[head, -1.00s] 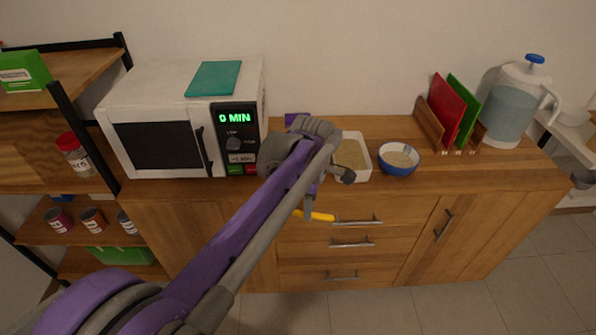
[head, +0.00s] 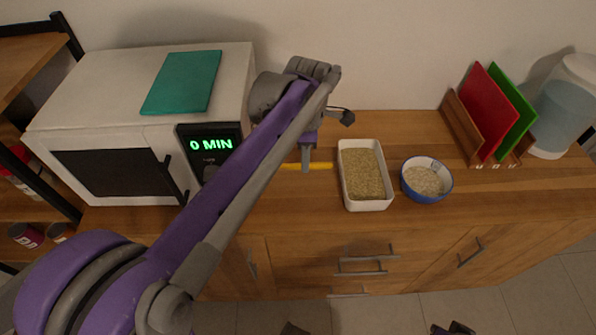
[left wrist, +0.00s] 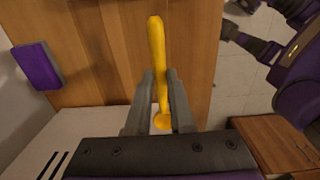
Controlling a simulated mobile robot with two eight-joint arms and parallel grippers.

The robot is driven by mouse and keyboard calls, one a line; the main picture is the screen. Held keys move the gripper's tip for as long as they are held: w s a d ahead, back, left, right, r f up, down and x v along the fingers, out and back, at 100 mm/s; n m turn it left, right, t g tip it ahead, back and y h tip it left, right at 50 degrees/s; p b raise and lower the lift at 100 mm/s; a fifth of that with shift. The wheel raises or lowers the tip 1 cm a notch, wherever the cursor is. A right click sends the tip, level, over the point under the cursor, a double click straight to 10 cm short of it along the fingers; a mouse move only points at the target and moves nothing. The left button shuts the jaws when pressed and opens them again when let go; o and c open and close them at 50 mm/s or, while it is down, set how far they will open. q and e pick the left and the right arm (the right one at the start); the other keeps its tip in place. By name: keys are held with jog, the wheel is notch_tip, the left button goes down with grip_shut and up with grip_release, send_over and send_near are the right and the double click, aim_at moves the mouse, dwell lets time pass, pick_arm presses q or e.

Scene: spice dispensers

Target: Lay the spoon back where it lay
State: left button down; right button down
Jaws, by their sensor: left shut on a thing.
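My left gripper (head: 306,167) is shut on a yellow spoon (head: 321,166). In the head view it is between the microwave and the white dish, with the spoon lying roughly level and crosswise. In the left wrist view the spoon (left wrist: 156,45) runs lengthwise between the two fingers of the gripper (left wrist: 160,88), a rounded end near the palm and the longer part pointing away. The wooden counter (head: 290,215) is beneath. I cannot tell whether the spoon touches it.
A white dish of grain (head: 365,176) and a blue bowl (head: 427,180) stand right of the gripper. The microwave (head: 115,150) stands left. A purple block (left wrist: 37,65) shows in the wrist view. A rack with red and green boards (head: 490,110) is farther right. The counter front is clear.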

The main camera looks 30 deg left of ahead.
pick_arm(q)
jog(key=shift+w+a, duration=0.15)
jog(key=shift+w, duration=0.1)
send_over(304, 190)
notch_tip(304, 190, down, 5)
jog(key=shift+s+f+b, duration=0.1)
jog(key=shift+b, duration=0.3)
jog(key=shift+f, duration=2.35)
jog(key=shift+f+b, duration=0.1)
jog(key=shift+b, duration=0.25)
jog(key=c, duration=0.8)
grip_release()
